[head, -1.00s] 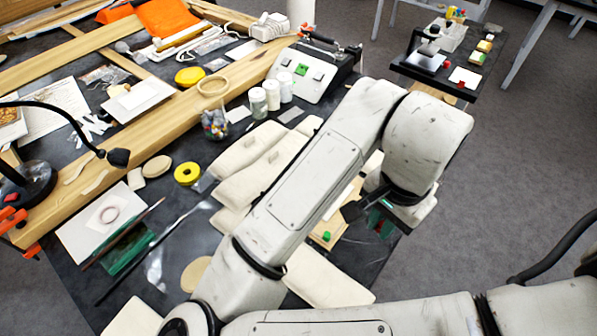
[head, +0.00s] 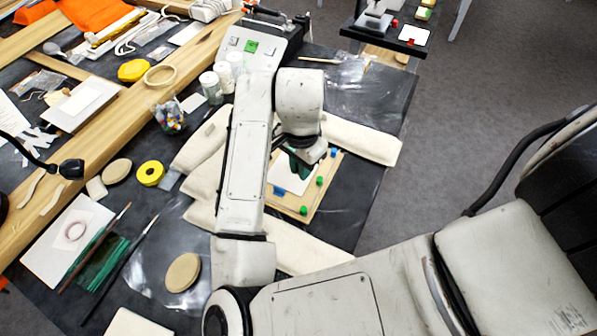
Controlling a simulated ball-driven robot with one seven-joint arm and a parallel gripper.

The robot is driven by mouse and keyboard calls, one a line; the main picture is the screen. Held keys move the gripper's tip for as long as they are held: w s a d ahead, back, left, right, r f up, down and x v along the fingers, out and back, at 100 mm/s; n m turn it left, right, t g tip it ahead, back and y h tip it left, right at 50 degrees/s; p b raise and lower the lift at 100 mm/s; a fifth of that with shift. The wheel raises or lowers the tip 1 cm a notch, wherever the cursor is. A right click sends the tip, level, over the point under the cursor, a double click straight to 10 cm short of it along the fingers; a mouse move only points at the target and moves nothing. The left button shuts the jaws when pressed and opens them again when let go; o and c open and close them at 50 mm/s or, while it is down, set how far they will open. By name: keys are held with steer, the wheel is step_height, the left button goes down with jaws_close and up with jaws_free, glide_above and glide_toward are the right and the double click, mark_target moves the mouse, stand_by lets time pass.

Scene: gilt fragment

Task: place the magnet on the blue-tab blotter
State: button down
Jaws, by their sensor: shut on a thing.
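The blue-tab blotter (head: 284,181) is a pale sheet on a wooden board (head: 290,206), with a blue tab (head: 280,191) at its lower left. My gripper (head: 301,166) is over the upper part of the board, pointing down, and covers part of the blotter. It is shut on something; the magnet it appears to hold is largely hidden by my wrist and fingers. Dark green shows at the fingers. I cannot tell how high the gripper is above the blotter.
Small green blocks (head: 303,210) sit at the board's edges. Cream padded rolls (head: 362,141) lie around the board. White jars (head: 224,76) and a jar of coloured bits (head: 169,117) stand left of my arm. A red-tab white card (head: 413,36) lies on a separate black stand.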

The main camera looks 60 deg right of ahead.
mark_target(299, 182)
steer(key=shift+w+d+f, duration=0.1)
steer(key=shift+w+f, duration=0.1)
steer(key=shift+f, duration=0.05)
steer(key=shift+w+f+p, duration=0.15)
steer(key=shift+f+p, duration=0.3)
steer(key=shift+f, duration=1.25)
steer(key=shift+f, duration=0.2)
steer(key=c, duration=1.1)
jaws_free()
steer(key=shift+r, duration=0.15)
step_height(299, 182, up, 12)
steer(key=shift+r, duration=0.1)
